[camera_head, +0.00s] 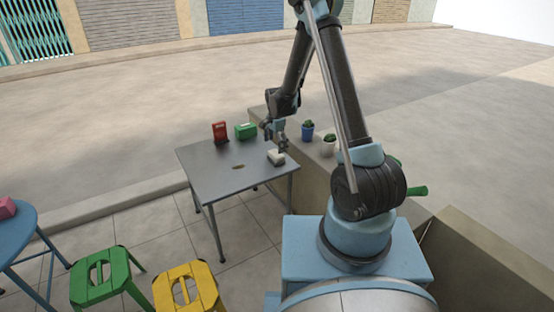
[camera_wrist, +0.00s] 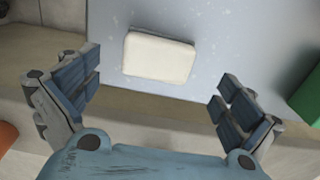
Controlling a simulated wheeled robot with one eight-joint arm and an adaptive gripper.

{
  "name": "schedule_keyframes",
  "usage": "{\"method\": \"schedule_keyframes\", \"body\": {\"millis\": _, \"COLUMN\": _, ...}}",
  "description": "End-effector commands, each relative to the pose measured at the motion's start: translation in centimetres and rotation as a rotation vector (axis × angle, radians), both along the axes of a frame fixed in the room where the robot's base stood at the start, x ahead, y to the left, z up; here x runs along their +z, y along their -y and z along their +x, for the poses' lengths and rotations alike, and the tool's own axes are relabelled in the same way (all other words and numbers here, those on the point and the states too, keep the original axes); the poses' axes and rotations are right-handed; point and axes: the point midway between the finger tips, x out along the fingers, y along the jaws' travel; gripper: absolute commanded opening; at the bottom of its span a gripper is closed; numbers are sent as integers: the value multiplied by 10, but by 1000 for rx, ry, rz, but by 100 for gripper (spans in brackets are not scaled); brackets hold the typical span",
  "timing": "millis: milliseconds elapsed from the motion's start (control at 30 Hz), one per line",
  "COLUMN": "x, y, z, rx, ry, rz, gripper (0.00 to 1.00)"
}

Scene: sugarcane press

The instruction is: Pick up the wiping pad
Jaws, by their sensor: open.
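The wiping pad (camera_head: 276,157) looks like a small cream block and lies on the grey metal table (camera_head: 217,179) near its right edge. In the wrist view the pad (camera_wrist: 158,57) is a cream rounded rectangle lying flat near the table edge, fully visible. My gripper (camera_head: 283,148) is directly above or beside the pad in the head view. In the wrist view my gripper (camera_wrist: 160,98) is open, its fingers spread wide left and right of the pad, with nothing between the tips. I cannot tell the exact height above the table.
A red box (camera_head: 220,132) and a green box (camera_head: 245,131) stand at the table's back. A low wall (camera_head: 305,165) with a blue pot (camera_head: 307,132) and a white pot (camera_head: 328,147) runs along the right. Green (camera_head: 100,280) and yellow (camera_head: 187,287) stools stand in front.

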Motion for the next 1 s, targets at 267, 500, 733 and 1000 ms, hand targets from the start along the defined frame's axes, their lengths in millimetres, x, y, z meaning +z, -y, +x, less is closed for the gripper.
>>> {"method": "schedule_keyframes", "body": {"millis": 267, "x": -12, "y": 1, "z": 0, "rx": 0, "ry": 0, "rz": 0, "gripper": 100}}
{"method": "schedule_keyframes", "body": {"millis": 500, "x": -41, "y": 2, "z": 0, "rx": 0, "ry": 0, "rz": 0, "gripper": 100}}
{"method": "schedule_keyframes", "body": {"millis": 733, "x": -55, "y": 2, "z": 0, "rx": 0, "ry": 0, "rz": 0, "gripper": 100}}
{"method": "schedule_keyframes", "body": {"millis": 1000, "x": -54, "y": 2, "z": 0, "rx": 0, "ry": 0, "rz": 0, "gripper": 75}}
